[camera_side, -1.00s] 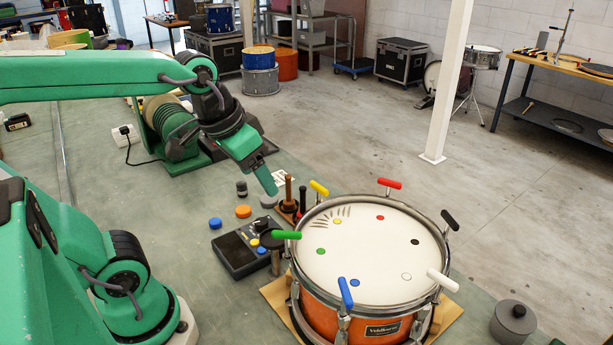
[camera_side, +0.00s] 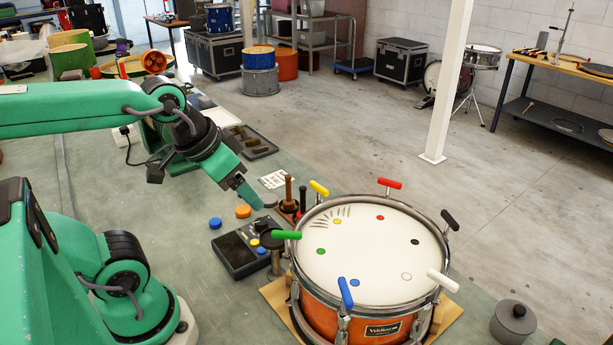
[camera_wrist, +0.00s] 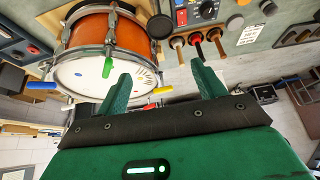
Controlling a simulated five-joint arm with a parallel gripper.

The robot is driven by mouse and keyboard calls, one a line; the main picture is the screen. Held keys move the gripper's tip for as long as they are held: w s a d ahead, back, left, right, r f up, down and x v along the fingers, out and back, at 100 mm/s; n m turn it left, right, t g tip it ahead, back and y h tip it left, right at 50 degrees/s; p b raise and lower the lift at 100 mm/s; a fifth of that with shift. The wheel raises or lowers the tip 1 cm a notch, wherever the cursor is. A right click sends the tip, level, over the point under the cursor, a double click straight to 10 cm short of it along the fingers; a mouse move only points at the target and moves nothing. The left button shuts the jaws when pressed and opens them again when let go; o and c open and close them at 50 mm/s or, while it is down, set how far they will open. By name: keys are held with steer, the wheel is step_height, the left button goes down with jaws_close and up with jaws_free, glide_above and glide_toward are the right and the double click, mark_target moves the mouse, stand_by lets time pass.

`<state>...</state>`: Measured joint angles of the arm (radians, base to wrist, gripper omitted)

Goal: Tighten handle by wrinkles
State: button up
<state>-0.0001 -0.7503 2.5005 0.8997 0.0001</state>
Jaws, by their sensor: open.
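The drum (camera_side: 365,310) has an orange shell and white head, with coloured T-handles round its rim. Wrinkles (camera_side: 343,212) mark the head at its far-left edge, beside a yellow dot and closest to the yellow handle (camera_side: 319,188). The green handle (camera_side: 287,235) is nearer the camera on the left; the red handle (camera_side: 390,183) is to the right of the yellow one. In the wrist view the yellow handle (camera_wrist: 163,90) and wrinkles (camera_wrist: 146,75) show between the fingers. My gripper (camera_side: 249,197) is open and empty, above the bench, left of the yellow handle and apart from it.
A dark control box (camera_side: 245,250) with a knob sits left of the drum. Wooden-handled tools (camera_side: 289,192) stand between my gripper and the drum. Blue (camera_side: 215,223) and orange (camera_side: 243,211) discs lie on the bench. A grey lidded pot (camera_side: 513,322) stands at right.

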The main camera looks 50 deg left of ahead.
steer(key=shift+w+r, duration=0.1)
steer(key=r+g, duration=0.2)
steer(key=g, duration=0.4)
glide_above(319, 185)
stand_by(0.4)
steer(key=shift+f, duration=0.2)
steer(key=shift+f, duration=3.8)
